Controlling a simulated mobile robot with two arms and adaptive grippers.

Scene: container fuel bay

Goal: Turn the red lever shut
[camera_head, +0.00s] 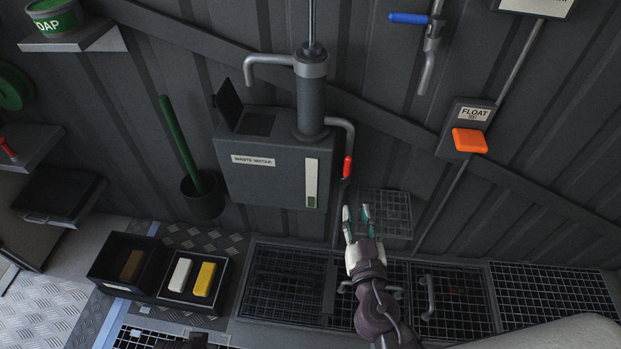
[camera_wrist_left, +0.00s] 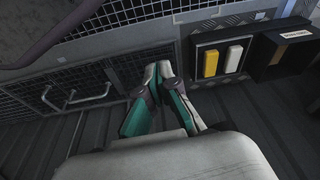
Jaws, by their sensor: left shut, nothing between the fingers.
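The red lever (camera_head: 347,167) is a small red handle on the pipe at the right side of the grey waste water box (camera_head: 265,172) in the head view. It stands nearly upright along the pipe. My right gripper (camera_head: 357,213) is just below the lever, pointing up at it, with its two fingers apart and nothing between them. It does not appear to touch the lever. My left gripper (camera_wrist_left: 159,70) shows in the left wrist view with its fingertips together and empty, over the floor grating. The lever is not visible in that view.
A blue-handled valve (camera_head: 410,18) and an orange float switch (camera_head: 469,140) are on the wall to the right. A brush holder (camera_head: 203,197) hangs left of the box. An open tray (camera_head: 171,296) holds white and yellow blocks. Handled floor grates (camera_head: 452,297) lie below.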

